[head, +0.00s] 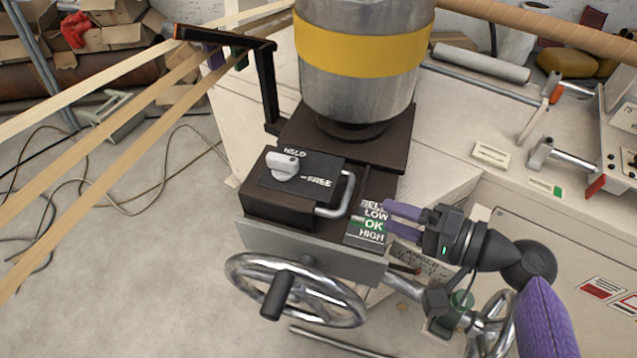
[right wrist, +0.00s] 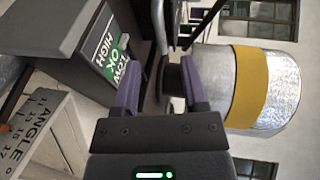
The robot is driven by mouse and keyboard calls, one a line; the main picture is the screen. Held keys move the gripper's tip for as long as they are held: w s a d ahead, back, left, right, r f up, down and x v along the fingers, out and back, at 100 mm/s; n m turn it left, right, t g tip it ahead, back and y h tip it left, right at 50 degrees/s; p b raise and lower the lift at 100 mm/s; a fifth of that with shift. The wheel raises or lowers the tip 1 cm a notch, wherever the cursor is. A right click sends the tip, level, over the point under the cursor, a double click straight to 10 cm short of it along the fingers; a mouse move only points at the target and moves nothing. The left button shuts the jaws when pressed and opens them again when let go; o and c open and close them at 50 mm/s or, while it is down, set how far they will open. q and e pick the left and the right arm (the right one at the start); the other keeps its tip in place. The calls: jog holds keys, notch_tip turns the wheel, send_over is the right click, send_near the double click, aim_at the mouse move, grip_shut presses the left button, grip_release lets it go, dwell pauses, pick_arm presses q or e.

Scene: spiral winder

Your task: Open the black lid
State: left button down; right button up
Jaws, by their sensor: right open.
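The black lid (head: 318,184) is a dark panel marked HOLD and FREE on top of a dark box, and it looks closed. A silver switch knob (head: 283,166) sits on it. A bent metal bar handle (head: 345,196) is at its right side. My right gripper (head: 388,217) is open just right of the handle, its purple fingers pointing left over the BELT LOW/OK/HIGH label (head: 372,226). In the right wrist view the handle (right wrist: 159,28) shows ahead, between the lines of the open fingers (right wrist: 162,72); I see nothing held. My left gripper is not in view.
A metal drum with a yellow band (head: 361,48) stands behind the box. A handwheel (head: 296,290) is below in front. A black bracket arm (head: 266,85) rises at the left, with tan strips (head: 130,105) running past it. Floor is open at the lower left.

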aim_at(345, 199)
jog(key=b+x, duration=0.1)
jog(key=x, duration=0.8)
jog(key=shift+f, duration=0.1)
grip_shut()
jog(key=shift+s, duration=0.1)
dwell(0.9)
